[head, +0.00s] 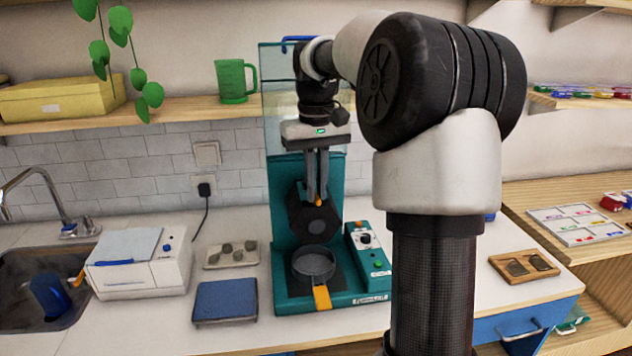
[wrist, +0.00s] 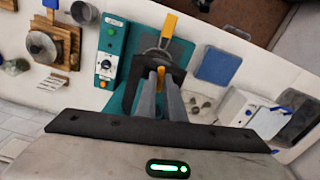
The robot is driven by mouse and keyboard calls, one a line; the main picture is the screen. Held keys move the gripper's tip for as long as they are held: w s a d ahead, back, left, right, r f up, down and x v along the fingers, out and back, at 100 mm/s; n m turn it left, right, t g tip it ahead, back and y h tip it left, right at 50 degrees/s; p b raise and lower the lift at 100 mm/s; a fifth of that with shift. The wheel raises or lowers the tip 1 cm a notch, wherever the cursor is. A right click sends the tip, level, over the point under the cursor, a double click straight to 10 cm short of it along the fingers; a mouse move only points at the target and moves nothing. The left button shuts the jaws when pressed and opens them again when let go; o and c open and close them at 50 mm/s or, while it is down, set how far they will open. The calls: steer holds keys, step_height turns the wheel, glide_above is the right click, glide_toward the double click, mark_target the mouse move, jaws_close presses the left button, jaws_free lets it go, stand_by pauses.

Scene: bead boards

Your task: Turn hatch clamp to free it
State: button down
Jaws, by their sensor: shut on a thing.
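The teal machine (head: 282,205) stands on the counter, with a dark hatch (head: 299,218) on its front. A small orange clamp (head: 317,202) is at the hatch's upper part. My gripper (head: 318,192) points down from above, with its fingers close together at the clamp. The wrist view shows the orange clamp (wrist: 160,72) between the fingertips of my gripper (wrist: 160,82), shut on it. The fingers hide part of the clamp, so its exact turn cannot be told. Below the hatch sits a round dark pan (head: 313,264) with an orange handle (head: 321,298).
A control box (head: 368,255) with a knob and buttons adjoins the machine on the right. A clear panel (head: 273,100) rises behind my gripper. A blue pad (head: 225,301), a tray of stones (head: 231,254) and a white box (head: 140,275) stand left.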

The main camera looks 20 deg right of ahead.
steer(key=n+p, duration=0.1)
steer(key=n, duration=0.1)
steer(key=n+p, duration=0.1)
steer(key=shift+r+n+p, duration=0.25)
steer(key=shift+n+p, duration=0.1)
steer(key=shift+n, duration=0.05)
steer(key=n+p, duration=0.3)
steer(key=n, duration=0.1)
steer(key=n+p, duration=0.2)
steer(key=n, duration=0.2)
steer(key=shift+n, duration=0.4)
steer(key=shift+f+n+p, duration=0.15)
steer(key=shift+n+p, duration=0.75)
steer(key=shift+n, duration=0.7)
steer(key=c, duration=1.9)
jaws_free()
steer(key=shift+o, duration=0.2)
